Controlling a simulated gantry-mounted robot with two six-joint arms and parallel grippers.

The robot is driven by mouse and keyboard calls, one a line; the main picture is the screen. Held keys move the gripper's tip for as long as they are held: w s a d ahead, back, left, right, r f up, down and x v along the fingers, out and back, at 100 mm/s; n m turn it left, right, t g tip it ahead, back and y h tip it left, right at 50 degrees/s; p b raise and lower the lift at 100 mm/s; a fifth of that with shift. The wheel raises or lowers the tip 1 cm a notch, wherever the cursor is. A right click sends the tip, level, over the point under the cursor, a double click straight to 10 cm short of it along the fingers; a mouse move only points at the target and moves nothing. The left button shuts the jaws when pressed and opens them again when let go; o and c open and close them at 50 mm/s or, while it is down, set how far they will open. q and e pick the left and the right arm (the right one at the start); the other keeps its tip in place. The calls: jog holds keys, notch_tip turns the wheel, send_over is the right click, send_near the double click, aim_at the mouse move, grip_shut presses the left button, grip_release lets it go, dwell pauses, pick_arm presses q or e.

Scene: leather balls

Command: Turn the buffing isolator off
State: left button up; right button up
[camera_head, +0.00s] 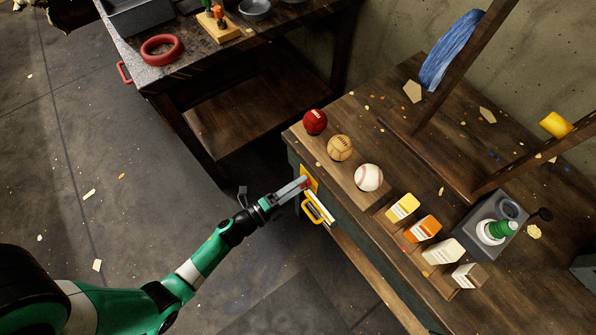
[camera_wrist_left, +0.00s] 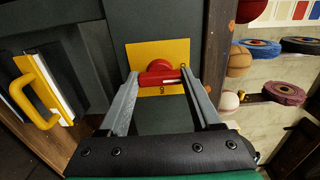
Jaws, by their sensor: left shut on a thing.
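The buffing isolator is a red rotary knob (camera_wrist_left: 160,72) on a square yellow plate (camera_wrist_left: 172,53), fixed to the dark side of the workbench. The plate also shows in the head view (camera_head: 309,178), partly hidden by my gripper. My left gripper (camera_head: 304,183) reaches the plate from the left. In the left wrist view its two fingers (camera_wrist_left: 161,78) stand on either side of the red knob and are shut on it. Small dark lettering shows on the plate below the knob, too small to read surely. My right gripper is out of view.
A yellow handle (camera_wrist_left: 36,90) sits close beside the plate. On the bench top (camera_head: 345,115) are a red ball (camera_head: 315,122), a tan ball (camera_head: 340,148), a white ball (camera_head: 369,178) and several coloured blocks. Open floor (camera_head: 130,150) lies to the left.

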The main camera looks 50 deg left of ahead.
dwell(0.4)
pick_arm(q)
jog(key=o, duration=1.4)
jog(key=shift+c, duration=0.2)
jog(key=s+p, duration=0.3)
jog(key=s, duration=0.8)
jog(key=shift+s+a, duration=0.3)
jog(key=shift+s, duration=0.05)
